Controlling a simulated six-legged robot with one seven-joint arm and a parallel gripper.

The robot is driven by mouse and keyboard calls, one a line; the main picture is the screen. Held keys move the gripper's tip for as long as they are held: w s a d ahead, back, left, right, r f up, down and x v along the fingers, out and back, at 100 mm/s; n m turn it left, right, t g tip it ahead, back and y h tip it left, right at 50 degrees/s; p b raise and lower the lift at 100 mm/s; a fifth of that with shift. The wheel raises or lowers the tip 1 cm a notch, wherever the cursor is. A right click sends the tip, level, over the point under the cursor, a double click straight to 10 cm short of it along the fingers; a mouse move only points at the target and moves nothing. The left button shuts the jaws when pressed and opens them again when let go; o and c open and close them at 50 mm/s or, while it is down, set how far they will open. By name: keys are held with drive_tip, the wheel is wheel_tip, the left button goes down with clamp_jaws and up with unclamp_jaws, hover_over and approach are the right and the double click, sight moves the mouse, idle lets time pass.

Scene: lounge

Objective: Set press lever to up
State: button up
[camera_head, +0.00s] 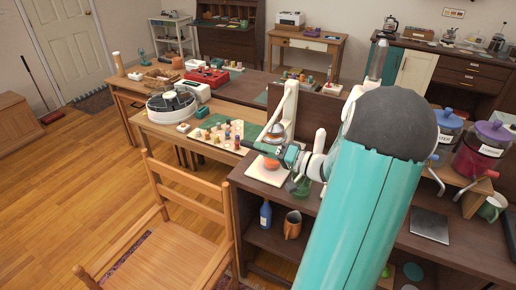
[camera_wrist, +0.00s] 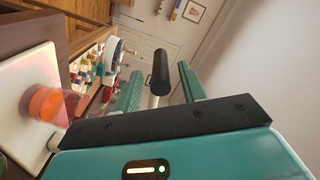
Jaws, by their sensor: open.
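The press has a white upright column (camera_head: 287,112), a pale base (camera_head: 262,177) and a round grey press head (camera_head: 274,131). An orange round piece (camera_wrist: 52,104) lies on the base. The lever's black cylindrical grip (camera_wrist: 160,72), on a white rod, shows in the wrist view. It appears between my two teal fingers, with a visible gap on each side. My gripper (camera_wrist: 160,88) is open and empty. In the head view my gripper (camera_head: 280,153) is in front of the press, partly covering it. The lever's exact angle is hard to tell there.
A wooden chair (camera_head: 180,215) stands at the front left.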

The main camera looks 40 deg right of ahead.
drive_tip(key=shift+x, duration=1.3)
clamp_jaws()
drive_tip(key=shift+r, duration=0.15)
